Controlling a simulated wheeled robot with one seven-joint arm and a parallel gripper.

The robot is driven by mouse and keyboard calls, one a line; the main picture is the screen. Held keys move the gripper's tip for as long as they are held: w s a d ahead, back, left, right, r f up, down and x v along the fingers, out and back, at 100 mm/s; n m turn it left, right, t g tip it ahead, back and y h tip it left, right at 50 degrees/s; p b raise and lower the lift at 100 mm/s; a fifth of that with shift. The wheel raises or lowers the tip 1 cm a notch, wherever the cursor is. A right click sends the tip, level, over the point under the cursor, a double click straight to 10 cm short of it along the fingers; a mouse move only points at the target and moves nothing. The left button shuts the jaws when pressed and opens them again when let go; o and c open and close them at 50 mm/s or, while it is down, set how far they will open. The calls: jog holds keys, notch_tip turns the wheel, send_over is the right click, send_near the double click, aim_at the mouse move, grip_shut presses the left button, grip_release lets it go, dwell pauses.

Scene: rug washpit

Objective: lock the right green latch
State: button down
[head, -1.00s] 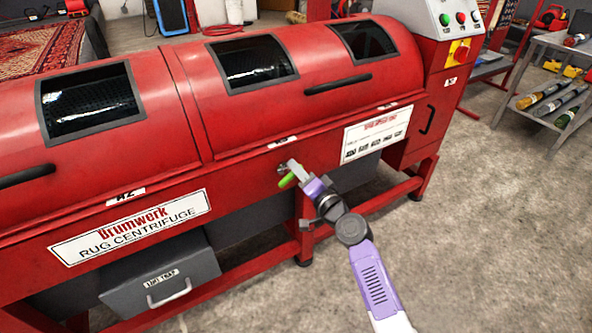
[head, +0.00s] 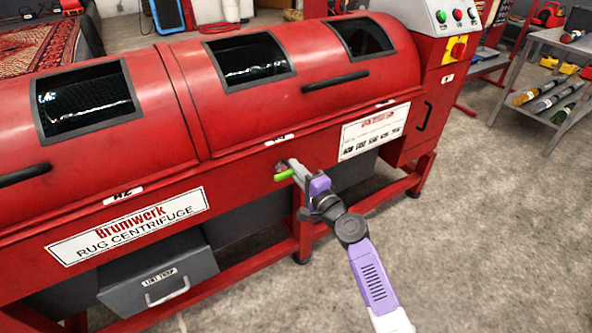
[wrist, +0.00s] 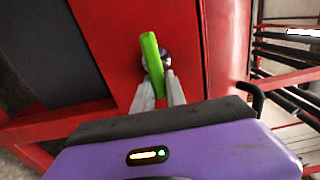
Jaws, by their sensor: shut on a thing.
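The right green latch (head: 284,175) sits on the front of the red rug centrifuge (head: 230,160), below the seam of the right lid. Its green handle points left and lies nearly level in the head view. In the wrist view, the green handle (wrist: 150,50) runs up and slightly left beside a round metal pivot (wrist: 165,57). My gripper (head: 297,171) is at the latch, and its two pale fingers (wrist: 159,84) are shut on the handle's lower end. The fingers partly hide the latch in the head view.
Both drum lids are down, with black handles (head: 336,80). A grey drawer (head: 160,280) marked lint trap is below left. The control box (head: 447,50) is at the right end. A grey rack (head: 555,85) with rolls stands far right. The concrete floor (head: 480,240) at right is clear.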

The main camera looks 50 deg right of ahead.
dwell(0.3)
jog(key=c, duration=1.4)
grip_release()
jog(key=shift+o, duration=0.2)
jog(key=v, duration=0.8)
